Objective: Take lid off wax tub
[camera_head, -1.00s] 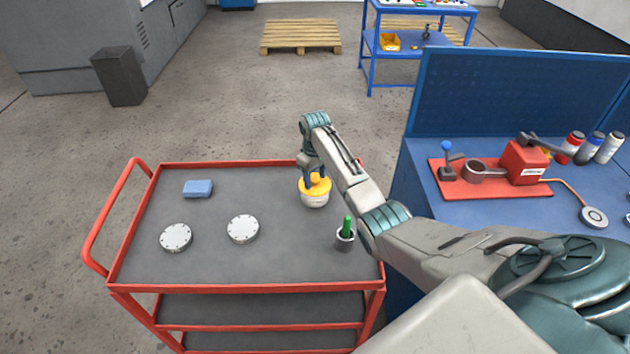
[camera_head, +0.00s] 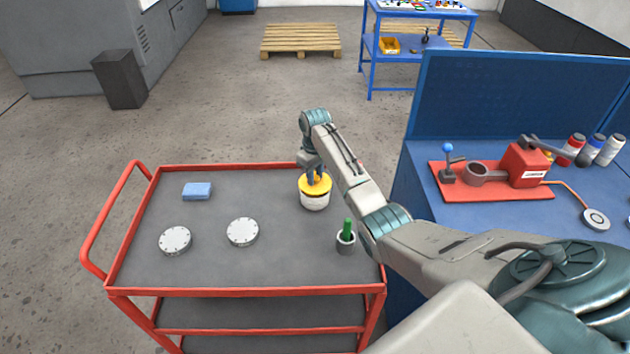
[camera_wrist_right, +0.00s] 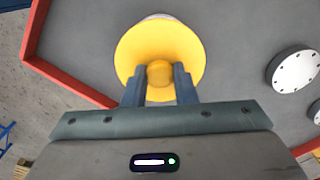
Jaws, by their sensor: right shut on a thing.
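The wax tub (camera_head: 315,200) is a white tub with a yellow lid (camera_head: 326,184), standing upright on the cart near its right back corner. The lid rests on the tub. My right gripper (camera_head: 314,178) reaches down from above and is shut on the lid's knob. In the right wrist view the fingers (camera_wrist_right: 159,78) sit on both sides of the yellow knob (camera_wrist_right: 160,72), with the round lid (camera_wrist_right: 158,40) under it. A sliver of the white tub shows beyond the lid's rim. My left gripper is not in view.
The red-framed cart (camera_head: 210,270) also holds a blue sponge-like block (camera_head: 197,191), two white discs (camera_head: 175,240) (camera_head: 243,232) and a grey cup with a green item (camera_head: 346,240) close to my right arm. A blue workbench (camera_head: 400,200) stands right. The cart's middle back is clear.

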